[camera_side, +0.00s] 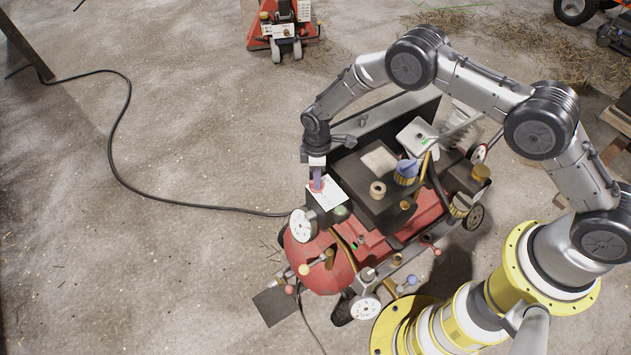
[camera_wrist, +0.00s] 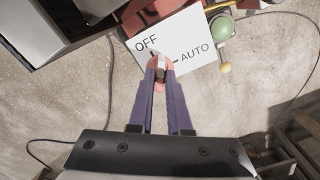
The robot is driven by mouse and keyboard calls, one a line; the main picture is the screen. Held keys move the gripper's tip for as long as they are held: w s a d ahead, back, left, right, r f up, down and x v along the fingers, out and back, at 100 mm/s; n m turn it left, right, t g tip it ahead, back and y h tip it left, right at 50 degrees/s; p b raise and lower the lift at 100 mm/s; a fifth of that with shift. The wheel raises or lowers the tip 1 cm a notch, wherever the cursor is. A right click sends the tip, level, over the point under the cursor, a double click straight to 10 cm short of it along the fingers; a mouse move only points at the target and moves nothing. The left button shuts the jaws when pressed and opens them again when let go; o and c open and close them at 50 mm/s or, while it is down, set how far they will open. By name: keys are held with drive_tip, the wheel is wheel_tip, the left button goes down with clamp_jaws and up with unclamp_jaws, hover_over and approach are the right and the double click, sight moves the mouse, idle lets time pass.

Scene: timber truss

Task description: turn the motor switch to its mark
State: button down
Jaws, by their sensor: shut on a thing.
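A short dark dash stands beside AUTO. My gripper (camera_wrist: 160,62) has its two purple fingers closed around the switch, one on each side. The fingers hide part of the knob, and I cannot tell exactly where its pointer aims. In the side view my gripper (camera_side: 317,186) points down onto the white panel (camera_side: 331,197), at the left end of the red machine.
A green knob (camera_wrist: 221,27) and a yellow ball-ended lever (camera_wrist: 226,68) sit close to the panel's right edge. The red machine (camera_side: 325,262) carries several dials, caps and levers. A black cable (camera_side: 128,100) crosses the concrete floor, which is mostly clear at left.

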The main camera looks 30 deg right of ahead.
drive_tip(key=shift+a+n, duration=0.1)
drive_tip(key=shift+n, duration=0.2)
drive_tip(key=n, duration=0.5)
drive_tip(key=c, duration=0.5)
unclamp_jaws()
drive_tip(key=shift+c, duration=0.2)
drive_tip(key=shift+r, duration=0.1)
drive_tip(key=shift+r, duration=2.95)
